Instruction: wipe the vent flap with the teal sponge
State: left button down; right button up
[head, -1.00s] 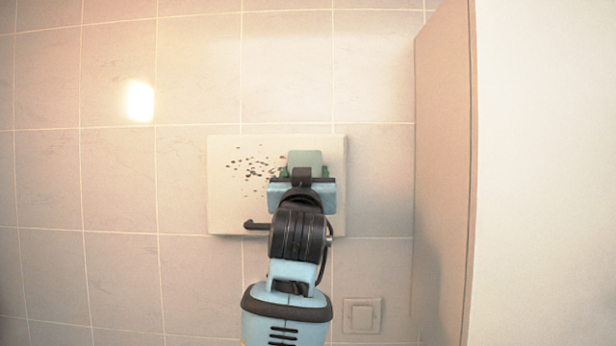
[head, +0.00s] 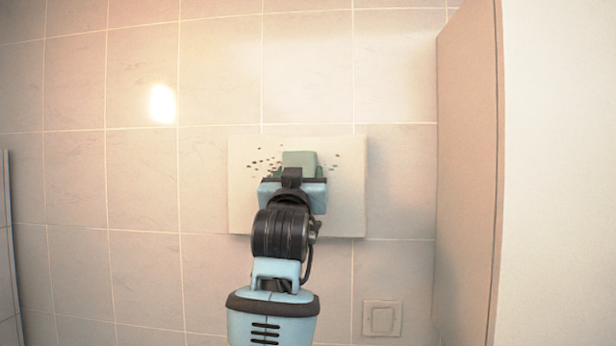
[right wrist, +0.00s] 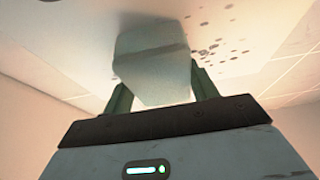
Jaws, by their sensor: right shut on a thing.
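The vent flap (head: 347,205) is a pale square panel on the tiled wall, with dark spots on its upper part. Spots show left and right of the sponge in the head view. The grey-green teal sponge (head: 300,160) is in front of the flap's upper middle. My right gripper (head: 299,172) is shut on it. In the right wrist view, the sponge (right wrist: 152,65) sits between the fingers of the gripper (right wrist: 160,88), its far end at or very near the spotted flap (right wrist: 75,50). My gripper hides the flap's lower middle. My left gripper is not in view.
A beige partition (head: 468,170) stands out from the wall at the right. A small square switch plate (head: 382,318) is on the wall below and right of the flap. The tiled wall left of the flap is clear.

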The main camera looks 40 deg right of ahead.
aim_at(261, 168)
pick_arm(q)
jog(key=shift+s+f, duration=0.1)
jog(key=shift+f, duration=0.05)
pick_arm(e)
jog(key=shift+w+a, duration=0.5)
jog(key=shift+w, duration=0.1)
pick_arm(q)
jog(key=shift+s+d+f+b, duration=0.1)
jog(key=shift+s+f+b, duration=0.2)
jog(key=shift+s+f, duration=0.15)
pick_arm(e)
jog(key=shift+w+a, duration=1)
jog(key=shift+w, duration=0.25)
jog(key=shift+w+a+f+b, duration=0.15)
jog(key=shift+w+a+b, duration=0.15)
jog(key=shift+w+a, duration=0.8)
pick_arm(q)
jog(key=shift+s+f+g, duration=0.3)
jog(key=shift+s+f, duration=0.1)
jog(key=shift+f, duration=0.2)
pick_arm(e)
jog(key=shift+w+a, duration=0.1)
jog(key=shift+w, duration=0.1)
